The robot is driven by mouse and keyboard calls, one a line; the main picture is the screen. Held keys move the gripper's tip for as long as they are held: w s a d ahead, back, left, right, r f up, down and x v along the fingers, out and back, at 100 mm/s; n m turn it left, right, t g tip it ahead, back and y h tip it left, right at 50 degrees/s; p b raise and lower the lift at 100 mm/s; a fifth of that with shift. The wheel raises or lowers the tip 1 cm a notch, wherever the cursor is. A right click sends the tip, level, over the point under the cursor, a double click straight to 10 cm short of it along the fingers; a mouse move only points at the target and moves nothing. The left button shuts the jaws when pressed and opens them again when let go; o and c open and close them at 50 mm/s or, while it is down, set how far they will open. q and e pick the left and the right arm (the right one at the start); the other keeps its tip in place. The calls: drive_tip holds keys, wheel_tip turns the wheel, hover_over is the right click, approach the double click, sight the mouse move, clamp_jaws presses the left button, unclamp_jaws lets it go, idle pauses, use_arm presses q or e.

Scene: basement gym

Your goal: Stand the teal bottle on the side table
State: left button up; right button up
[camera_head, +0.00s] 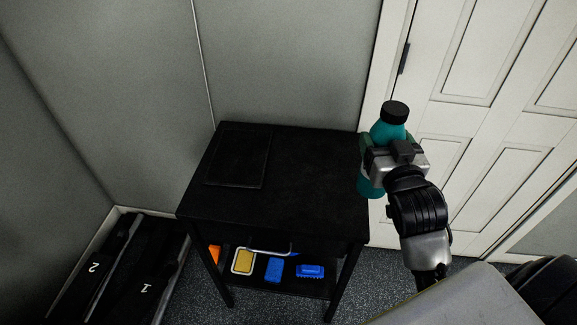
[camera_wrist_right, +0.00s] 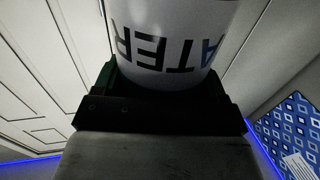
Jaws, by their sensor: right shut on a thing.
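The teal bottle (camera_head: 389,126) with a black cap is held upright, with a slight tilt, in my right gripper (camera_head: 383,155). The gripper is shut around the bottle's middle. In the right wrist view the bottle (camera_wrist_right: 175,30) fills the top centre, showing a white band with dark letters, between the jaws (camera_wrist_right: 165,85). The black side table (camera_head: 300,185) stands left of the gripper, and the bottle appears beside the table's right edge. I cannot tell the exact gap or height between them. My left gripper is not in view.
A flat dark square panel (camera_head: 238,157) lies on the table's left part; the rest of the top is clear. The lower shelf holds a yellow item (camera_head: 243,261) and blue items (camera_head: 310,271). A white panelled door (camera_head: 475,110) is behind the gripper. Black numbered items (camera_head: 120,265) lie at lower left.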

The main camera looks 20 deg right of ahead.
drive_tip(key=shift+w+f, duration=0.1)
drive_tip(key=shift+w, duration=0.3)
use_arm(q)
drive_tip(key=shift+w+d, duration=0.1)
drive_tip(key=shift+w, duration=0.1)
use_arm(e)
drive_tip(key=w+a+f, duration=0.4)
drive_tip(key=w+f, duration=0.6)
drive_tip(key=shift+f, duration=0.2)
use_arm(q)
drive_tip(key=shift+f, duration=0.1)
use_arm(e)
drive_tip(key=shift+f, duration=0.1)
drive_tip(key=o, duration=1)
drive_tip(key=shift+c, duration=0.2)
